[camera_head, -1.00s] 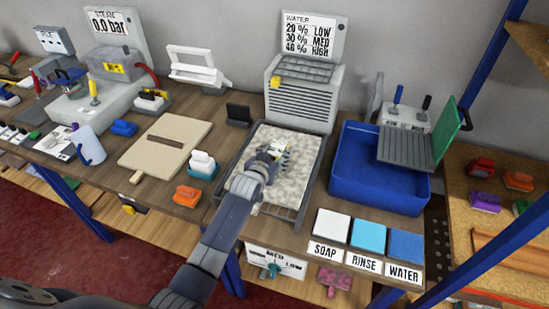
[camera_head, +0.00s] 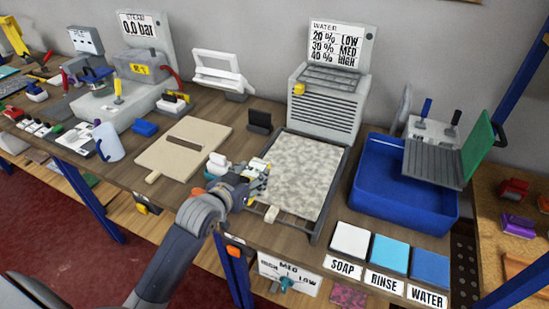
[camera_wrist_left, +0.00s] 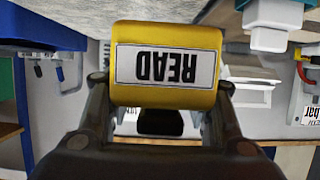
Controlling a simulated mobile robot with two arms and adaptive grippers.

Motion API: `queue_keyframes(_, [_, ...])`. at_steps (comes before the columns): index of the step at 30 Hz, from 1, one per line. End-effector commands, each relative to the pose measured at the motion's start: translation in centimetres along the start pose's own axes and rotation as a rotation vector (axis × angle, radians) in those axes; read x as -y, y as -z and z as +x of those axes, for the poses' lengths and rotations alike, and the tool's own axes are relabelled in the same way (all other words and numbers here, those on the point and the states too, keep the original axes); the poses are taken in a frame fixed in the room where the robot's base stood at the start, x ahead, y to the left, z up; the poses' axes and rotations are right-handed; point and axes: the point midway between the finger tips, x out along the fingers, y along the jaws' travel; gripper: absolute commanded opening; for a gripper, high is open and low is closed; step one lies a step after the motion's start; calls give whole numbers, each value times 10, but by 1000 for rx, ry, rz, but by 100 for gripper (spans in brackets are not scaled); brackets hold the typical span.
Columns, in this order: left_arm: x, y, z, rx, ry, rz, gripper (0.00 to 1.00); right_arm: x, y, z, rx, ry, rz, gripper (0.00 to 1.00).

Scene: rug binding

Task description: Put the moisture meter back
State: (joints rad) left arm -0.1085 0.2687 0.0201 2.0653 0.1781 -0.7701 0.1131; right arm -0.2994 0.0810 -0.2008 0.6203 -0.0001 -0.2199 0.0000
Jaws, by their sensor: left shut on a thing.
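My left gripper (camera_head: 258,179) is shut on a yellow block-shaped thing with a white READ label (camera_wrist_left: 165,40), apparently the moisture meter. In the left wrist view its label is upside down, between the two dark fingers (camera_wrist_left: 160,112). In the head view the gripper is at the left edge of the wire-framed tray (camera_head: 318,226) with the speckled rug piece (camera_head: 305,170), and mostly hides the meter. I cannot tell whether the meter touches anything. My right gripper is not in view.
A small black stand (camera_head: 259,121) is behind the gripper. A beige board (camera_head: 183,150) lies to its left, with a white-topped tool (camera_head: 217,163) close by. A grey WATER unit (camera_head: 325,103) stands behind the tray. A blue basin (camera_head: 405,205) is to the right.

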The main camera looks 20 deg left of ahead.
Motion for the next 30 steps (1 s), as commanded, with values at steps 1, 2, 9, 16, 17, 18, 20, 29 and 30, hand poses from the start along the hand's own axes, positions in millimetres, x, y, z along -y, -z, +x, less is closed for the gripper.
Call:
queue_keyframes(1, [2,0,-3,-3,0,1,18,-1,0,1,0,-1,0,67])
queue_keyframes(2, [2,0,-4,-3,1,1,18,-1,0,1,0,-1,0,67])
queue_keyframes(9, [2,-5,-9,-1,-24,8,18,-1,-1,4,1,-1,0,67])
queue_keyframes(16, [-11,-13,-27,-3,-155,62,18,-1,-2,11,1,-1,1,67])
queue_keyframes(17, [-14,-14,-31,-3,-179,73,18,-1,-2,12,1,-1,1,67])
queue_keyframes(18, [-18,-14,-36,-3,-212,87,18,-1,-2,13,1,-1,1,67])
queue_keyframes(20, [-24,-13,-44,-4,-265,108,18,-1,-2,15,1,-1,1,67])
queue_keyframes(29, [-67,-3,-104,-8,-607,257,18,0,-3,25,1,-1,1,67])
queue_keyframes(30, [-71,-2,-113,-6,-650,275,18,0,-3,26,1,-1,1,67])
